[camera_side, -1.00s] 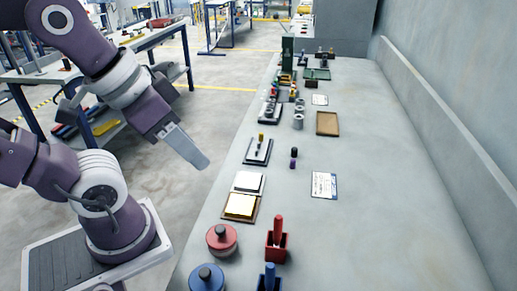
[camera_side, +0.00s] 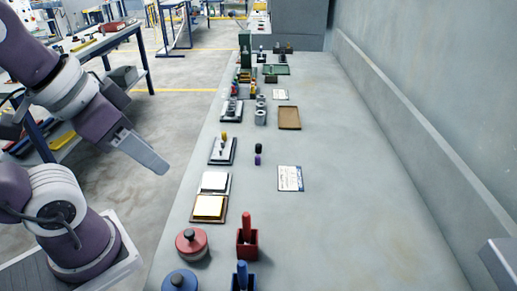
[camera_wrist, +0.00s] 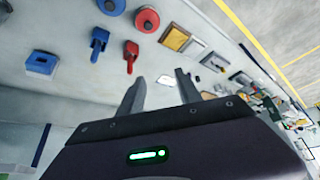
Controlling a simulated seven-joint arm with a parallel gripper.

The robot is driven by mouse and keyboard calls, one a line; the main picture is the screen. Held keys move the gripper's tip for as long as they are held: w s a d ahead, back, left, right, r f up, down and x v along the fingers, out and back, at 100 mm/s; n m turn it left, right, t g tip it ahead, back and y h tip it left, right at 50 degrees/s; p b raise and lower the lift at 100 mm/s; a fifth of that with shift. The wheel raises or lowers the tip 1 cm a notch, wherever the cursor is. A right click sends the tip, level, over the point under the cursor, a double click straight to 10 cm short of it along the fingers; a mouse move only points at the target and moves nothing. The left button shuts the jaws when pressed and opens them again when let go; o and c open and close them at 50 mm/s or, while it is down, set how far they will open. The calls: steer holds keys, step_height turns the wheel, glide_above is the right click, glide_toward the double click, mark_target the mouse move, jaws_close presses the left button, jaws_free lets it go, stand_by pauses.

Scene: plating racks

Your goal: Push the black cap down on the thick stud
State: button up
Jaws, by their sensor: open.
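The black cap (camera_side: 259,148) stands on the bench top, right of a small rack plate (camera_side: 217,158). A small purple piece (camera_side: 258,160) is close in front of it; I cannot tell whether they touch. The plate carries upright studs, one with a yellow top (camera_side: 224,136); the studs are too small to tell which is thick. My gripper (camera_side: 160,168) hangs left of the bench edge, apart from the cap and rack. In the wrist view my gripper's two fingers (camera_wrist: 158,78) are spread with nothing between them. The rack plate (camera_wrist: 215,62) also shows there.
Red (camera_side: 193,243) and blue (camera_side: 180,282) round pots, a red box with a handle (camera_side: 247,242), and a yellow-topped tray (camera_side: 208,208) stand at the near left. A white card (camera_side: 290,178) lies right of the cap. The bench's right side is mostly clear.

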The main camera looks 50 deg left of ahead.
steer(key=shift+o, duration=0.7)
steer(key=w+a+r+n+g+h, duration=0.15)
steer(key=w+r+n, duration=0.3)
steer(key=w, duration=0.55)
steer(key=n+g+y, duration=0.2)
steer(key=n+g, duration=0.2)
steer(key=n, duration=1)
glide_above(259, 144)
steer(key=d, duration=0.1)
steer(key=shift+m+h, duration=0.25)
step_height(259, 144, down, 22)
steer(key=shift+r, duration=0.25)
steer(key=f, duration=0.4)
steer(key=a+f, duration=0.1)
steer(key=f, duration=0.1)
steer(key=shift+s+f, duration=0.1)
steer(key=shift+f, duration=0.25)
jaws_close()
